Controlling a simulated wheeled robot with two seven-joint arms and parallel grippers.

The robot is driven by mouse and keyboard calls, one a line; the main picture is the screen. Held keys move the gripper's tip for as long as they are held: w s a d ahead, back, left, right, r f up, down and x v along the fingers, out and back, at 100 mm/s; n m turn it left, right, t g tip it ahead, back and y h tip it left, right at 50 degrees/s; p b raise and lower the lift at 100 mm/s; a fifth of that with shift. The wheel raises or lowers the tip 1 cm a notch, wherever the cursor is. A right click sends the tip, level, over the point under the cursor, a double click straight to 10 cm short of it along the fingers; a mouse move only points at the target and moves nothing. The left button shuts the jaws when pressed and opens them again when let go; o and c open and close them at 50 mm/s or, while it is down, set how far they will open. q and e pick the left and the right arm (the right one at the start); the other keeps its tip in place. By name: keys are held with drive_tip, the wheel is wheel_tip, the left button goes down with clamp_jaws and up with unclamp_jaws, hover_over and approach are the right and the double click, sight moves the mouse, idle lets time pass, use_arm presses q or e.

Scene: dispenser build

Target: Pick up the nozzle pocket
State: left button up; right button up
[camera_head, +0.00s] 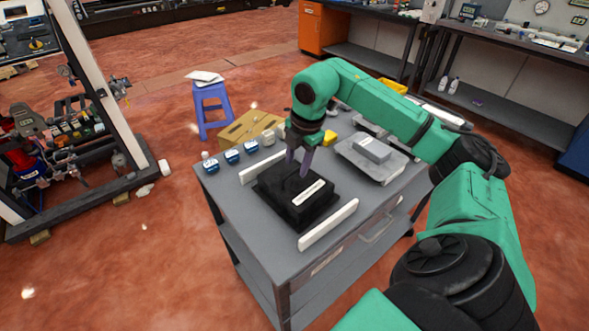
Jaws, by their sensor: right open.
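A black block-like fixture (284,207) with a white label sits on the grey cart top, between two white bars. My right gripper (299,168) points down over its back part, with purplish fingers apart and no held thing visible between them. The fingertips reach down close to the fixture; I cannot tell whether they touch it. I cannot make out the nozzle pocket for certain; it may be part of the black fixture or hidden by the gripper. My left gripper is out of view.
White bars lie beside the fixture, at the front (328,224) and back (262,167). Several small blue-labelled jars (231,156) line the cart's left edge. A grey tray (377,164) with a grey box is at the right. A cardboard box (250,128) and blue stool (211,110) are behind.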

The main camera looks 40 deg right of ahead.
drive_tip(key=shift+w+f, duration=0.25)
drive_tip(key=shift+f, duration=0.75)
clamp_jaws()
drive_tip(key=shift+r, duration=0.1)
idle(0.5)
